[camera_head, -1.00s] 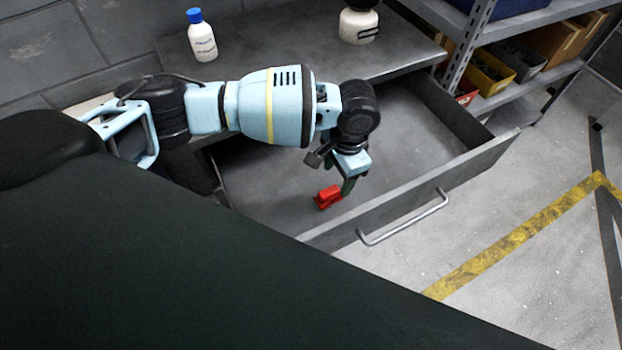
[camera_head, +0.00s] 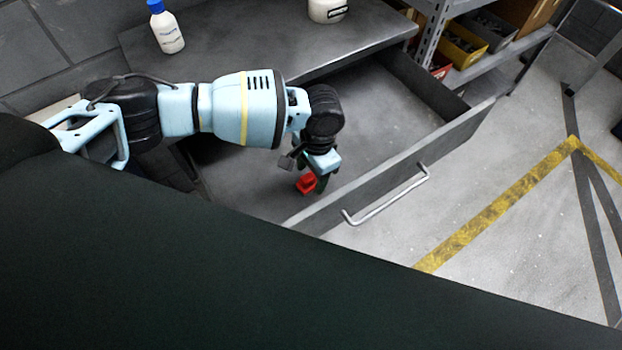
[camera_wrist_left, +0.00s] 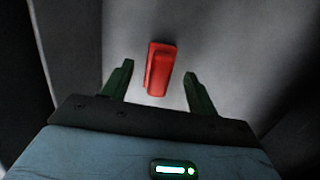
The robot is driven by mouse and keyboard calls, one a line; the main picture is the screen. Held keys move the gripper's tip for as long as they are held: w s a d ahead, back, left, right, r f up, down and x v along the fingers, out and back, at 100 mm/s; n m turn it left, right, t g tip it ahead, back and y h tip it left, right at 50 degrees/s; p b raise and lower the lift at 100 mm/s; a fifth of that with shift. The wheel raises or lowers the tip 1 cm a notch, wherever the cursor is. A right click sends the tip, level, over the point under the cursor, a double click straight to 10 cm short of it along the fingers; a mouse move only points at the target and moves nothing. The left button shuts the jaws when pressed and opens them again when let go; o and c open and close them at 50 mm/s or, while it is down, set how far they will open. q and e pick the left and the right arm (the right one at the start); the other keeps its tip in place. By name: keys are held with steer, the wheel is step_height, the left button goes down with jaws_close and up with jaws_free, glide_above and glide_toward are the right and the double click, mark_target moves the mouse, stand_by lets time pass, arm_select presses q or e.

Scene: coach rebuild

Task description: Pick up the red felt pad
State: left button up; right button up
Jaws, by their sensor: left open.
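The red felt pad (camera_head: 306,183) lies in the open drawer, near the drawer's front panel. In the left wrist view the red pad (camera_wrist_left: 160,68) shows as a small red block with a raised part, just ahead of and roughly between the fingertips. My left gripper (camera_head: 318,184) is over the drawer, pointing down at the pad. In the left wrist view its two dark green fingers (camera_wrist_left: 158,80) are apart, with nothing held between them. I cannot tell whether a finger touches the pad. My right gripper is not in view.
The grey drawer's front panel (camera_head: 400,170) with a metal handle (camera_head: 388,198) stands close to my left gripper. A white bottle with a blue cap (camera_head: 167,30) and a white jar (camera_head: 327,10) stand on the worktop. A shelf with bins (camera_head: 462,50) is at upper right.

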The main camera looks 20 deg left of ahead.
mark_target(310, 175)
arm_select(q)
steer(key=shift+s+f, duration=0.1)
steer(key=shift+f, duration=0.85)
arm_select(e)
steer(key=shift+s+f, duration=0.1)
